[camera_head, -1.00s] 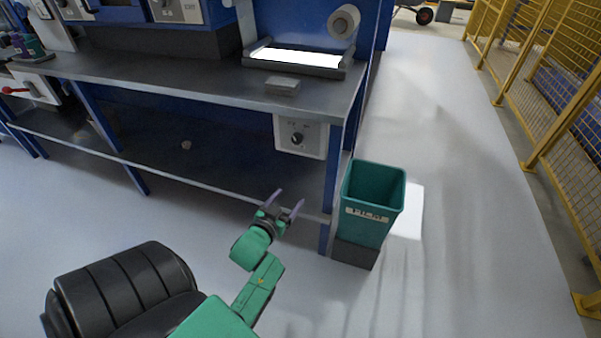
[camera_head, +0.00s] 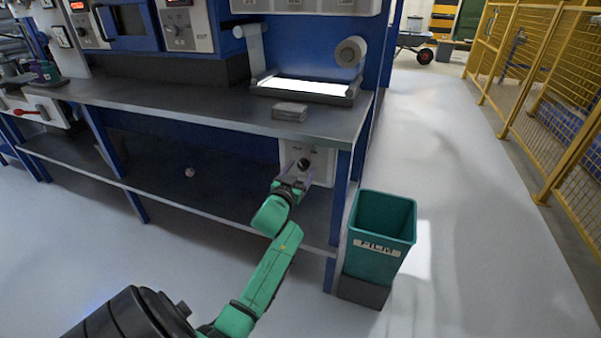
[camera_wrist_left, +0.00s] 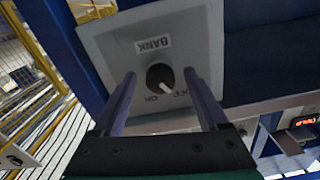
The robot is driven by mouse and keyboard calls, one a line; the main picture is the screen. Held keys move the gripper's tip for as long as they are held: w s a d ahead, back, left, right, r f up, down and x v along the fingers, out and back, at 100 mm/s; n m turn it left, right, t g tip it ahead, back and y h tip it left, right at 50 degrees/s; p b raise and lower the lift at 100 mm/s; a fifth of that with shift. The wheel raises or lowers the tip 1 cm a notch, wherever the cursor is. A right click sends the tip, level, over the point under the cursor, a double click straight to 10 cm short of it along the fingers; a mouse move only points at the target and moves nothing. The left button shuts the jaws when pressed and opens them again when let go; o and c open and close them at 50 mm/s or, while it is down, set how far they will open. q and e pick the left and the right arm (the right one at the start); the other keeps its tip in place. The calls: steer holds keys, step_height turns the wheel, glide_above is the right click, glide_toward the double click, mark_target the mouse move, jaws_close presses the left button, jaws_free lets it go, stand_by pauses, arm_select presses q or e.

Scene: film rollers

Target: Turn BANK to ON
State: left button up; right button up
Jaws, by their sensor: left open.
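The BANK switch box (camera_head: 322,165) is a pale panel under the right end of the workbench, with a dark round knob (camera_head: 303,164). In the left wrist view the panel (camera_wrist_left: 108,45) shows upside down, with the BANK label above the knob (camera_wrist_left: 160,77) and the OFF and ON marks below it. The knob's white pointer line slants toward the lower right, on the OFF side. My left gripper (camera_head: 296,178) is open in front of the box. In the wrist view its two purple fingers (camera_wrist_left: 159,76) lie on either side of the knob; I cannot tell whether they touch it.
The dark workbench top (camera_head: 215,108) is above the box, and its lower shelf (camera_head: 225,200) runs to the left. A blue bench leg (camera_head: 339,205) and a teal FILM bin (camera_head: 378,265) stand to the right. The pale floor further right is clear up to the yellow fence (camera_head: 520,75).

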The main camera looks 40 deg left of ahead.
arm_select(q)
jaws_close()
